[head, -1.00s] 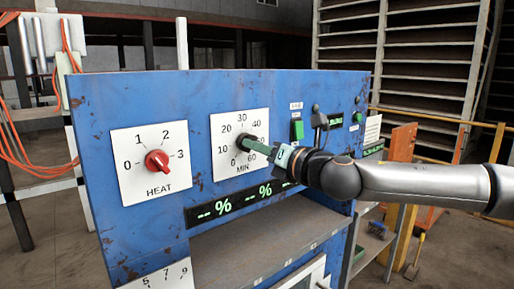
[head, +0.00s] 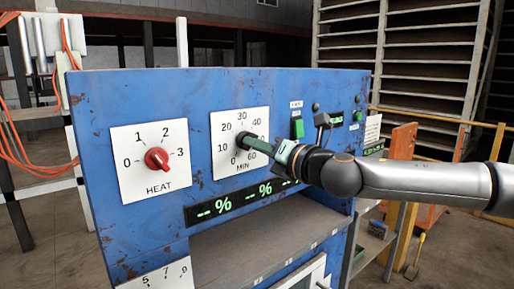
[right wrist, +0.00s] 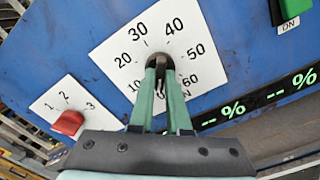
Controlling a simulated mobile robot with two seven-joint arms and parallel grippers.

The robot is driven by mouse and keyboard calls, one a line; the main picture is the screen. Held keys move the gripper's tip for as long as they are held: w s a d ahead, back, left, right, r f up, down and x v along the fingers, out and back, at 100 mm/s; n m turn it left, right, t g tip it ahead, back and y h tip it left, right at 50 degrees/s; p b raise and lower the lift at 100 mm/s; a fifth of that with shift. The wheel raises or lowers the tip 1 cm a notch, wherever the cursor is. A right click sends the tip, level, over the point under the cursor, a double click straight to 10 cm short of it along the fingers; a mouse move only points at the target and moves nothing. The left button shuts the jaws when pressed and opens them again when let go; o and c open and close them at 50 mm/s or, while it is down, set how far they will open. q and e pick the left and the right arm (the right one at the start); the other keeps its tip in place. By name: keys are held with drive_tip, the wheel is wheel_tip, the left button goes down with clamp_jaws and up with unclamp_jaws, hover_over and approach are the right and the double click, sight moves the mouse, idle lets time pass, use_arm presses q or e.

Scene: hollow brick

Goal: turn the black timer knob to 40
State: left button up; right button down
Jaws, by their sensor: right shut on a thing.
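The black timer knob (head: 242,140) sits at the middle of the white MIN dial plate (head: 222,172) on the blue panel. The dial is marked from 0 to 60. My right gripper (head: 250,143) comes in from the right and is shut on the knob. In the right wrist view, the green fingertips (right wrist: 160,72) are on either side of the dark knob (right wrist: 159,61), with 30 and 40 above it. The fingers partly cover the lower numbers. I cannot tell which number the knob's pointer faces. My left gripper is not in view.
A red HEAT knob (head: 157,159) is on the plate to the left. A green switch (head: 297,129) and a dark lever (head: 321,119) are to the right. Green displays (head: 241,199) and a grey ledge (head: 260,237) lie below the dial.

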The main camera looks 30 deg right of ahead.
use_arm(q)
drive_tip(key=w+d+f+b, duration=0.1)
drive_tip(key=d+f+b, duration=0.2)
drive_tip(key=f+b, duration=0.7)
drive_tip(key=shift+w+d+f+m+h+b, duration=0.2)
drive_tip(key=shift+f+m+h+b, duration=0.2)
drive_tip(key=shift+b, duration=1.55)
use_arm(e)
drive_tip(key=shift+d+r+n, duration=0.1)
drive_tip(key=shift+n, duration=8.2)
drive_tip(key=shift+d+r+n, duration=0.1)
drive_tip(key=shift+n, duration=8.2)
